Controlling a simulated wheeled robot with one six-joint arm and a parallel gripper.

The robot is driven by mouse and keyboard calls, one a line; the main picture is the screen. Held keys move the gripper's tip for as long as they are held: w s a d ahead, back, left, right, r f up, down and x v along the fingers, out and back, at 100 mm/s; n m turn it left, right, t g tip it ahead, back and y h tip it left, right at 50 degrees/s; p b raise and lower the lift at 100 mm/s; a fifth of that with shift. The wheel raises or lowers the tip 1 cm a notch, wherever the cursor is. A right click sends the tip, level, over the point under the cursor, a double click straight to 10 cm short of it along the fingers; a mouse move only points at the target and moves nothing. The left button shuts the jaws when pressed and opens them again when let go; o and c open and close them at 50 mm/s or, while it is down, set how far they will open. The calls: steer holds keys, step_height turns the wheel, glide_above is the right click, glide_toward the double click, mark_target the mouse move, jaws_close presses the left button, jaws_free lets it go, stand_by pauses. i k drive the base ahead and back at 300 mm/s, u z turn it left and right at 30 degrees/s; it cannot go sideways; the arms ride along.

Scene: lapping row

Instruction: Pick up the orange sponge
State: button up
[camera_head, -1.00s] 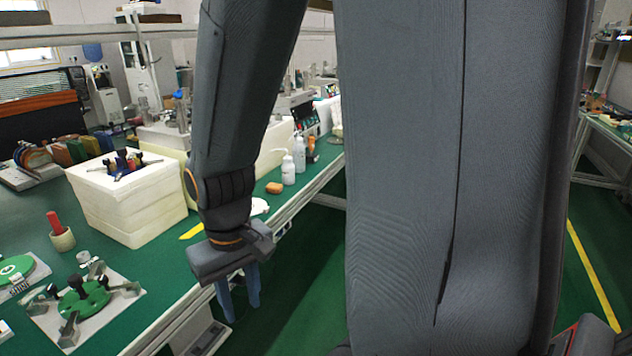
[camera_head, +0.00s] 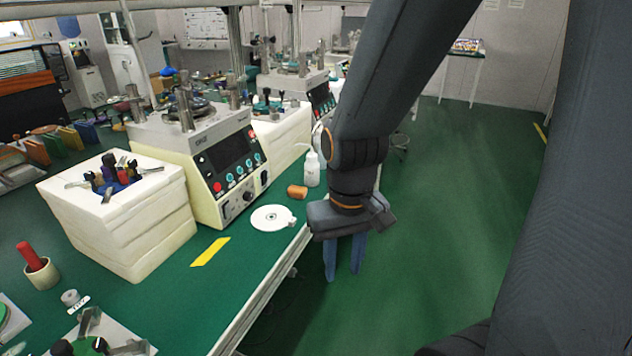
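The orange sponge (camera_head: 297,192) is a small block lying on the green bench top, near the bench's front edge. It sits between a white disc (camera_head: 273,218) and a white bottle (camera_head: 312,169). My gripper (camera_head: 344,277) points down past the bench's front edge, over the green floor, to the right of the sponge and nearer to me. Its two blue-grey fingers are apart with nothing between them. The sponge shows whole and nothing touches it.
A white foam block (camera_head: 120,222) holding tools stands to the left. A yellow strip (camera_head: 210,251) lies on the bench.

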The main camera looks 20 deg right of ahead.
mark_target(294, 191)
steer(key=u, duration=0.25)
steer(key=i, duration=0.9)
steer(key=u, duration=0.6)
